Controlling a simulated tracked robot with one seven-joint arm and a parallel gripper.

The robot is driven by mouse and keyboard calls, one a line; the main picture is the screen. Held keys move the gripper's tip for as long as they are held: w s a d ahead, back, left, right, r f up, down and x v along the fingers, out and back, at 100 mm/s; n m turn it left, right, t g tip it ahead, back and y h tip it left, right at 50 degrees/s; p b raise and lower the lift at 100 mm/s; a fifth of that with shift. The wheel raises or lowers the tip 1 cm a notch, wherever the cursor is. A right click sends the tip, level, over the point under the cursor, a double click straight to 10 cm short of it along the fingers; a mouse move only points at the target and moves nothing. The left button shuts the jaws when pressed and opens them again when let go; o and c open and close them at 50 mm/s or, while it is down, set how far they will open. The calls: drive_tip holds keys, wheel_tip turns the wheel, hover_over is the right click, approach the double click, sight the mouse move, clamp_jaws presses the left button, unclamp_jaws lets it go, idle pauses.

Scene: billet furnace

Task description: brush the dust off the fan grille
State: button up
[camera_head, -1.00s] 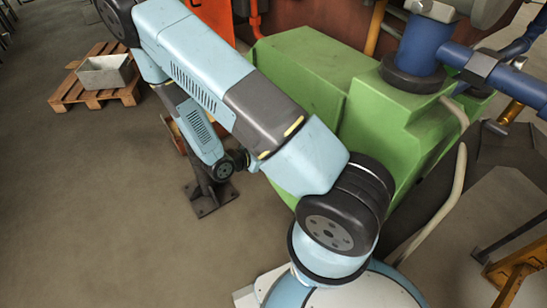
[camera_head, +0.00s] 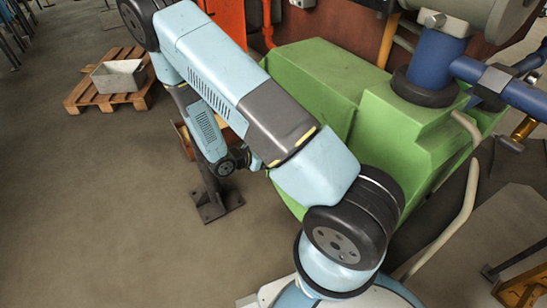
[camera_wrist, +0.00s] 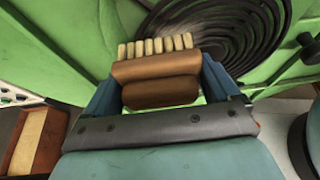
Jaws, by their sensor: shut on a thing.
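The fan grille (camera_wrist: 262,48) is a set of dark concentric rings on a green housing, at the upper right of the wrist view. A pale dusty patch (camera_wrist: 193,14) shows on its upper left part. My gripper (camera_wrist: 160,78) has blue fingers shut on the brown wooden body of a brush (camera_wrist: 156,66). The brush's cream bristle tufts point up in the picture, towards the grille, and overlap its left part. I cannot tell whether they touch it. In the head view the green housing (camera_head: 310,75) stands behind my arm; the grille and my gripper's fingers are hidden there.
A wooden box-like thing with a pale face (camera_wrist: 35,138) is at the wrist view's lower left. A dark post on a base plate (camera_head: 217,203) stands on the floor. A pallet (camera_head: 82,98) bears a grey bin (camera_head: 118,77). Blue pipes (camera_head: 490,78) are at right.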

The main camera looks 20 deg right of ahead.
drive_tip(key=s+a, duration=0.1)
drive_tip(key=a, duration=0.5)
idle(0.7)
drive_tip(key=shift+s, duration=0.1)
drive_tip(key=a, duration=0.2)
drive_tip(key=shift+s+a, duration=0.3)
drive_tip(key=shift+a, duration=0.1)
idle(0.8)
